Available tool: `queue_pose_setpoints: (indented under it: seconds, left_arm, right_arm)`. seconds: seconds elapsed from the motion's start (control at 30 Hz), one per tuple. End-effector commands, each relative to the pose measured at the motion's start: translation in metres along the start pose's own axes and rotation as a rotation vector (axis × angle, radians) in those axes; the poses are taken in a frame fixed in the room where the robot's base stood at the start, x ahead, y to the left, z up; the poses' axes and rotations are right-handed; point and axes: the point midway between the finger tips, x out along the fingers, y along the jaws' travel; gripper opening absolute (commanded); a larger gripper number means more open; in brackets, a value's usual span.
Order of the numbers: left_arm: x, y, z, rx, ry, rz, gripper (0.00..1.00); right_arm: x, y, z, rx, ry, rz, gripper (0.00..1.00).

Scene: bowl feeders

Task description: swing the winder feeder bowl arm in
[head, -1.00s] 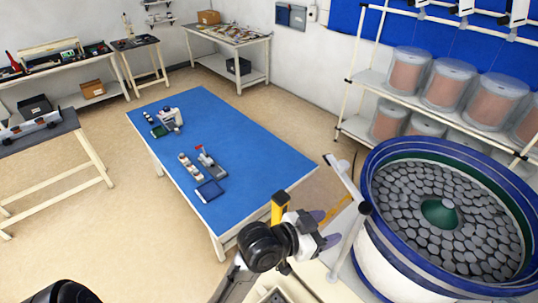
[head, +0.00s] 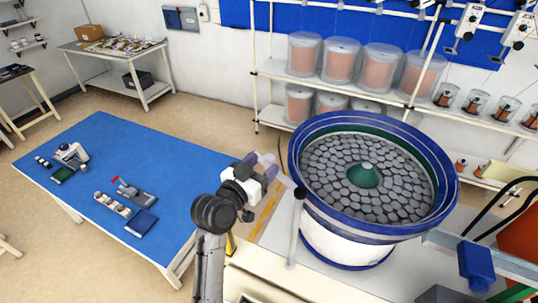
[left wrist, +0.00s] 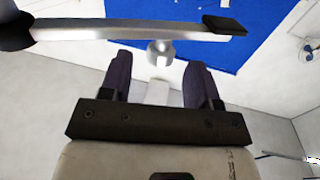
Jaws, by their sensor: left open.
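The feeder bowl (head: 370,240) is a large blue-rimmed white bowl full of grey discs, at the right of the head view. Its arm (head: 285,179) is a thin pale bar at the bowl's left side, by an upright post (head: 296,232). In the left wrist view the arm (left wrist: 130,29) is a metal bar crossing the top, with a dark joint at left and a black tip at right. A knob (left wrist: 160,48) hangs from it. My left gripper (head: 268,166) is open, and the knob appears between its fingertips; contact is unclear. My right gripper is out of view.
A blue-topped table (head: 170,160) with small devices stands left of my left arm. A shelf rack (head: 340,85) with clear, copper-coloured drums stands behind the bowl. A rail with a blue block (head: 476,264) is at the lower right. Floor between table and rack is clear.

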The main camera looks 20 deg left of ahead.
Motion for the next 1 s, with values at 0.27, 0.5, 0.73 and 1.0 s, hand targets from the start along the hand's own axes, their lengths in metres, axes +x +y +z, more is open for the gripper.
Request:
queue_pose_setpoints:
  seconds: [0.27,0.5,0.73,1.0]
  left_arm:
    - [0.029,0.000,-0.001,-0.002,0.001,0.000,0.56]
    - [0.035,0.000,0.000,0.000,0.000,0.000,0.56]
    - [0.035,0.000,0.000,0.000,0.000,0.000,0.55]
    - [0.035,0.000,0.000,0.000,0.000,0.000,0.29]
  right_arm:
    - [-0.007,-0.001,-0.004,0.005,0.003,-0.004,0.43]
    - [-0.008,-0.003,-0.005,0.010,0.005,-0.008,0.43]
    - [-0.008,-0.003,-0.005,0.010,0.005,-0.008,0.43]
    - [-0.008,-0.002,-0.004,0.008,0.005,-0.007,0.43]
